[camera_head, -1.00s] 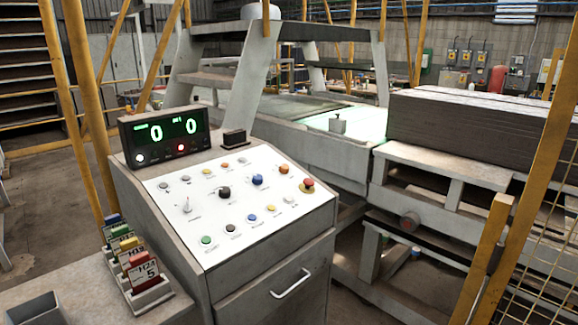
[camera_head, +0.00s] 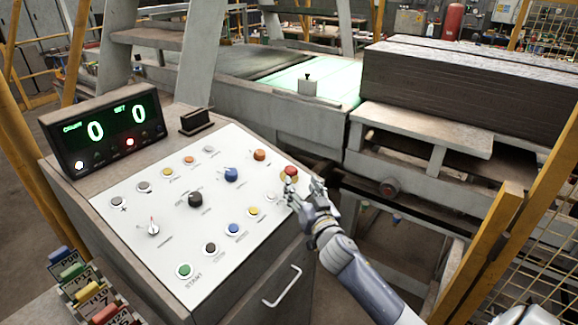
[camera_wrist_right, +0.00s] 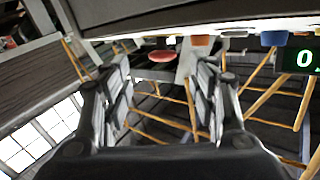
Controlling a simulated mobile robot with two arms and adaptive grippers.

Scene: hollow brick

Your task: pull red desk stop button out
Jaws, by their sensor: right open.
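The red stop button (camera_head: 290,171) is a mushroom head at the right edge of the white desk panel (camera_head: 135,232). My right gripper (camera_head: 304,187) is open just below and right of it, its fingers pointing up toward the button. In the right wrist view the red button (camera_wrist_right: 162,56) shows between the two open fingers of my right gripper (camera_wrist_right: 164,72), beyond their tips. The fingers appear apart from it. The button's base is partly hidden in the head view. My left gripper is not in view.
Close by on the panel are an orange button (camera_head: 260,155), a blue knob (camera_head: 231,174) and a yellow button (camera_head: 253,211). A counter display (camera_head: 104,133) stands on the desk's left. A yellow post (camera_head: 478,250) rises at the right. The space above the panel is clear.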

